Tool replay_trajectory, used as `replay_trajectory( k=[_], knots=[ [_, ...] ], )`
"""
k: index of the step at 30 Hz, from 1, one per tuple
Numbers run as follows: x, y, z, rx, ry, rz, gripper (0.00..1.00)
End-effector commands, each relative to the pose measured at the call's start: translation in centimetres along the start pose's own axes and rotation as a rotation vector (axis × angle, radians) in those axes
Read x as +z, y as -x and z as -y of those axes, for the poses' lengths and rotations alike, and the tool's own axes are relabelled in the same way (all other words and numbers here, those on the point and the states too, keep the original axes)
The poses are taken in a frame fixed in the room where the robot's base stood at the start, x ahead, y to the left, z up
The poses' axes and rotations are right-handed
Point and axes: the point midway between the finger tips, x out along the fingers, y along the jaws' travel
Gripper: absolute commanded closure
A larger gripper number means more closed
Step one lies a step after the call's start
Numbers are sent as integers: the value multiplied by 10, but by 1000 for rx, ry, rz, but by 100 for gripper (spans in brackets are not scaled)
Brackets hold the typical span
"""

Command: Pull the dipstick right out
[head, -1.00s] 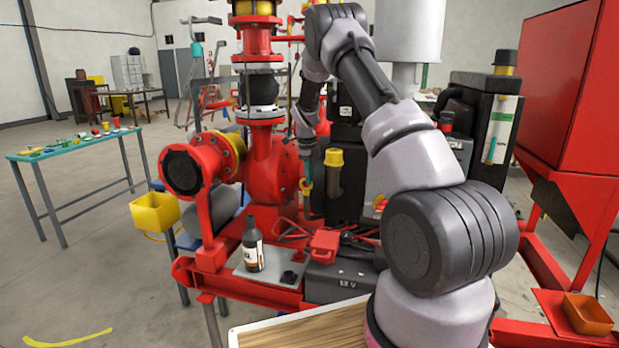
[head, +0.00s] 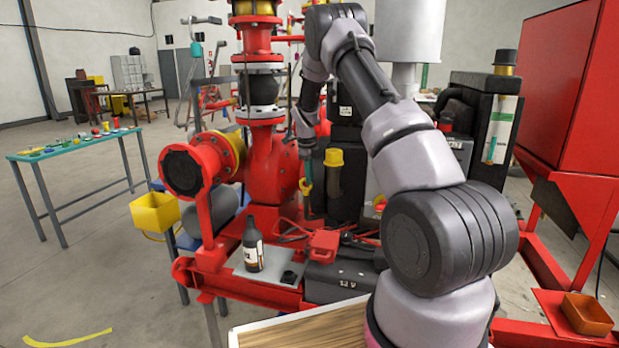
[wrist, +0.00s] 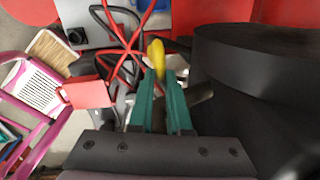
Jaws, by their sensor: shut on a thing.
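My gripper (head: 306,177) has teal fingers and points down beside the black engine block, left of the yellow filler cap (head: 334,157). In the wrist view its fingers (wrist: 160,82) are shut on the dipstick, whose yellow handle (wrist: 157,54) shows at the fingertips. The dipstick's rod is hidden by the fingers in the wrist view. It is too small to make out in the head view, so I cannot tell how far it sits in its tube.
The red pump pipework (head: 270,165) stands close on the left of my gripper. A dark bottle (head: 253,244) stands on the skid's plate in front, next to a battery (head: 340,278) and red cables. A large black cylinder (wrist: 260,90) fills the right of the wrist view.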

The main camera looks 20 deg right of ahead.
Motion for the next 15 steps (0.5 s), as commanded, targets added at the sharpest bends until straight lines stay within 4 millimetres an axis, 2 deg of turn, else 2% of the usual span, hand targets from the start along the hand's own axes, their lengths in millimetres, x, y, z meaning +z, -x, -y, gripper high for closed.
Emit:
replay_trajectory(
  k=[5, 12, 15],
  knots=[
    [1, 12, 2, -4, 1, 1, 100],
    [2, 66, 10, -5, 1, 3, 100],
    [1, 81, 12, -4, 0, 2, 100]
  ],
)
